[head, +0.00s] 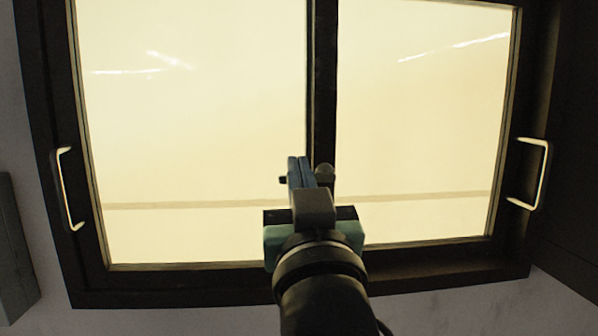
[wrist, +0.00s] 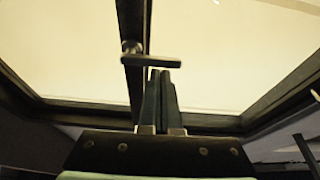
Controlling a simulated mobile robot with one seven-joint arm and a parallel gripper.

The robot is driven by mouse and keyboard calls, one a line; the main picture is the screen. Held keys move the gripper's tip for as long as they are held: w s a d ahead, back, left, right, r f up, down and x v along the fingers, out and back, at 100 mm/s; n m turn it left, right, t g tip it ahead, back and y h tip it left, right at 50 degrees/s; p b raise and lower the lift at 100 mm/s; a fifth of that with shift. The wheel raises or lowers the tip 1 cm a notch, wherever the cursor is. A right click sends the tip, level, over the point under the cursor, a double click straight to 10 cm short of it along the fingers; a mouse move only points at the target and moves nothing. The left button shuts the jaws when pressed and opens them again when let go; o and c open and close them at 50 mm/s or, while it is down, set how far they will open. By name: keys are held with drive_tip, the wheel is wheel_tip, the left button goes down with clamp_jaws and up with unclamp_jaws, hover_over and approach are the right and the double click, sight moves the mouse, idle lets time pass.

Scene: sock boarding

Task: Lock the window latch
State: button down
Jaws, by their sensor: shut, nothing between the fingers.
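The window latch (wrist: 150,61) is a dark bar on a round pivot, fixed to the window's dark middle post. In the wrist view the bar lies across the picture, roughly level, out to one side of the post. In the head view its rounded pivot (head: 325,171) shows just right of my fingers, and the rest is mostly hidden behind them. My gripper (head: 298,162) is shut and empty in front of the window. In the wrist view its fingertips (wrist: 160,74) are close to the bar; I cannot tell whether they touch it.
The window has two bright panes in a dark frame (head: 180,285). A pale handle (head: 66,190) is on the left side of the frame and another handle (head: 541,175) on the right. A grey panel (head: 15,250) is on the wall at far left.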

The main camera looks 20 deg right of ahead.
drive_tip(key=shift+f+n+y+b, duration=0.25)
drive_tip(key=shift+n+y, duration=0.1)
drive_tip(key=shift+n, duration=0.4)
drive_tip(key=shift+f+n+y+b, duration=0.15)
drive_tip(key=shift+n+y+b, duration=0.15)
drive_tip(key=shift+n, duration=0.45)
drive_tip(key=f+n+y+b, duration=0.1)
drive_tip(key=n+y+b, duration=0.1)
drive_tip(key=n, duration=0.3)
drive_tip(key=d+f+n+g+y+b, duration=0.1)
drive_tip(key=n+b, duration=0.2)
drive_tip(key=n, duration=0.3)
drive_tip(key=f+n+g+y+b, duration=0.1)
drive_tip(key=f+n+y+b, duration=0.1)
drive_tip(key=n, duration=0.3)
drive_tip(key=shift+s+d+n+y+b, duration=0.25)
drive_tip(key=shift+d+n+y+b, duration=0.05)
drive_tip(key=shift+d+y+b, duration=0.1)
drive_tip(key=shift+a, duration=0.1)
